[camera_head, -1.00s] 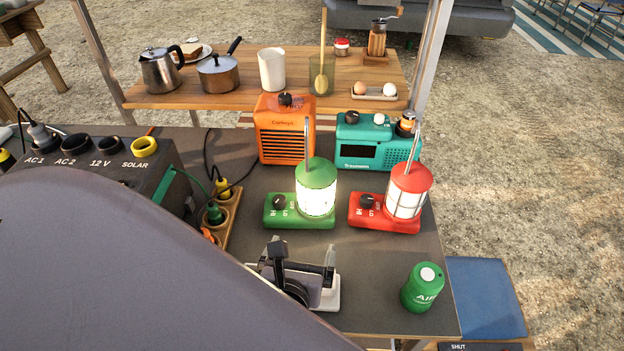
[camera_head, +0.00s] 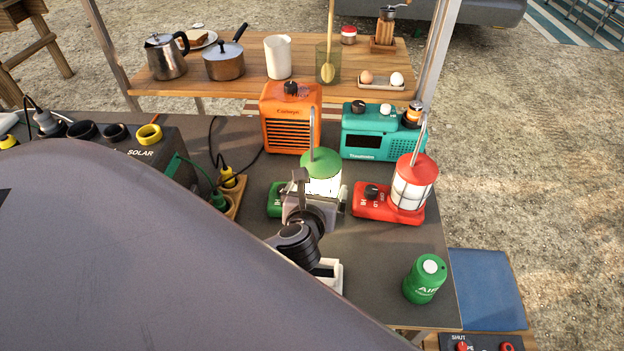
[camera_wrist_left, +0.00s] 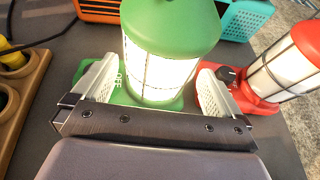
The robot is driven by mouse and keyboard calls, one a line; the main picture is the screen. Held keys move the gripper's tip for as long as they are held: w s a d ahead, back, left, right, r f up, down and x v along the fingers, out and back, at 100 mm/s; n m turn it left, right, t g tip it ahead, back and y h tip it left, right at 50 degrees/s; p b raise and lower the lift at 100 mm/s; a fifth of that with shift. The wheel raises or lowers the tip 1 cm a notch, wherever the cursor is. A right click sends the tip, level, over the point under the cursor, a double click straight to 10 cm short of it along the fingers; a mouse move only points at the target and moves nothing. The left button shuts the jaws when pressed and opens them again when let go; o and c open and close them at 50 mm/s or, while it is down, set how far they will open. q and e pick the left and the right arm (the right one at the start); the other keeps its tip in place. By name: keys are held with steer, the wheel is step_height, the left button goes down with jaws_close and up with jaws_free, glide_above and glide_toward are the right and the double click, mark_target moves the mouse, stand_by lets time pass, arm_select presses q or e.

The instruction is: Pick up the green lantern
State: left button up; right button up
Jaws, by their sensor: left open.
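The green lantern (camera_head: 322,165) stands upright on the dark table, its white globe lit, under a green cap. In the head view its lower part and base are largely hidden behind my left gripper (camera_head: 318,195). In the left wrist view the lantern (camera_wrist_left: 168,25) rises straight ahead, with its green base below. My left gripper (camera_wrist_left: 155,88) is open, one pale finger on each side of the lantern's lower globe. I cannot tell whether either finger touches it. My right gripper is not in view.
A red lantern (camera_head: 412,180) stands close on the right. An orange heater-like box (camera_head: 290,115) and a teal radio (camera_head: 372,140) stand behind. A green AIR canister (camera_head: 425,278) is at front right. A power box (camera_head: 150,152) and socket strip (camera_head: 235,205) lie left.

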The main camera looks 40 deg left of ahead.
arm_select(q)
steer(key=shift+x, duration=1.8)
steer(key=shift+r, duration=0.1)
steer(key=c, duration=1.4)
steer(key=shift+o, duration=0.2)
steer(key=shift+r, duration=0.15)
